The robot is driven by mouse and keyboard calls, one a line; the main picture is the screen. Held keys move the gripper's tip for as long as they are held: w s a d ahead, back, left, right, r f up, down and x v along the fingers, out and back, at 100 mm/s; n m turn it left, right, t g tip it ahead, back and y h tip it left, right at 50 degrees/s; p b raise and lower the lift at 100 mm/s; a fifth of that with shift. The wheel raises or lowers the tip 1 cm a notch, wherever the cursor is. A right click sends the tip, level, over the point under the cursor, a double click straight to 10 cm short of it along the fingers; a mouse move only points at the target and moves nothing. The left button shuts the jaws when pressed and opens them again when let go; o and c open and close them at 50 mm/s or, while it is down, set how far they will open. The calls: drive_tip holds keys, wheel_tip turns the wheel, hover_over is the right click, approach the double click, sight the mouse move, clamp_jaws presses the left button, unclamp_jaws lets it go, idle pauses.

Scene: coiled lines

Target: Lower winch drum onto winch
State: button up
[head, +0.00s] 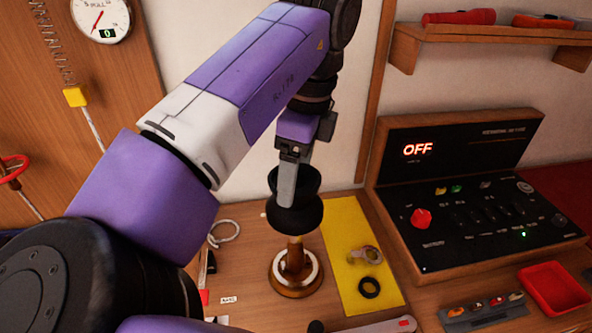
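The black, waisted winch drum (294,216) is upright above the winch (296,283), a round brass and wood-toned base with a light ring on the table. A brass post (295,250) shows between the base and the drum's underside, so the drum is clear of the base. I cannot tell whether the post's top is inside the drum. My gripper (287,190) points down and is shut on the drum at its upper rim. One finger shows in front; the other is hidden.
A yellow mat (338,225) right of the winch carries a metal fitting (367,254) and a black ring (370,288). A pale ring (224,232) lies left. A control panel (470,190) reading OFF and a red tray (555,288) stand right. A shelf (490,36) is above.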

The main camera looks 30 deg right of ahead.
sight(296, 240)
drive_tip(key=shift+f+b, duration=1.6)
drive_tip(key=shift+f, duration=0.85)
drive_tip(key=shift+p, duration=0.7)
drive_tip(key=shift+f+b, duration=3.55)
drive_tip(key=shift+f, duration=3.25)
